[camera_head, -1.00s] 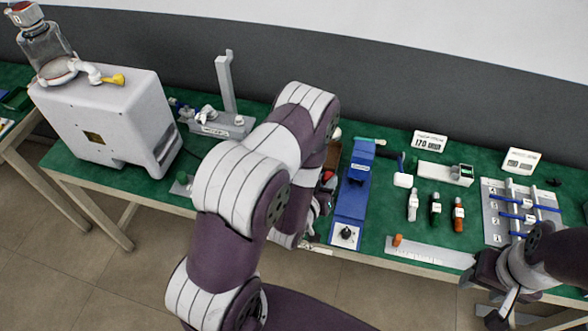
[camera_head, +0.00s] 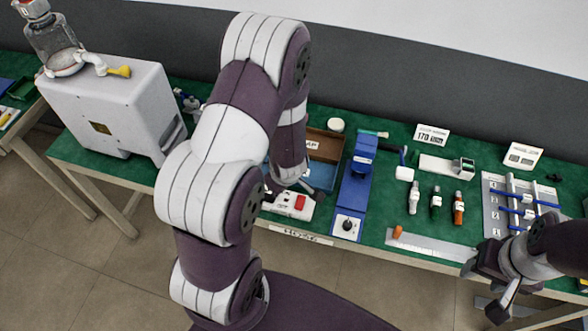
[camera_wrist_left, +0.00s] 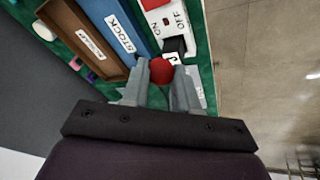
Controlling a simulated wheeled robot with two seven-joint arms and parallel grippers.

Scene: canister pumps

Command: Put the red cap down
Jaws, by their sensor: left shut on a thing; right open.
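The red cap (camera_wrist_left: 162,70) is between the fingertips of my left gripper (camera_wrist_left: 160,80) in the left wrist view. The gripper is shut on it. The cap is over the white ON/OFF switch box (camera_wrist_left: 182,22), near the blue STOCK tray's end; I cannot tell how high it is. In the head view my left arm hides most of this gripper, and I cannot make out the cap there. My right gripper (camera_head: 486,288) is open and empty at the lower right, by the table's front edge.
The switch box with its red button (camera_head: 301,203) sits at the table's front edge. The blue STOCK tray (camera_wrist_left: 122,28) and brown tray (camera_head: 325,146) lie behind it. A blue fixture (camera_head: 352,195) stands to the right. Several small bottles (camera_head: 436,207) stand farther right.

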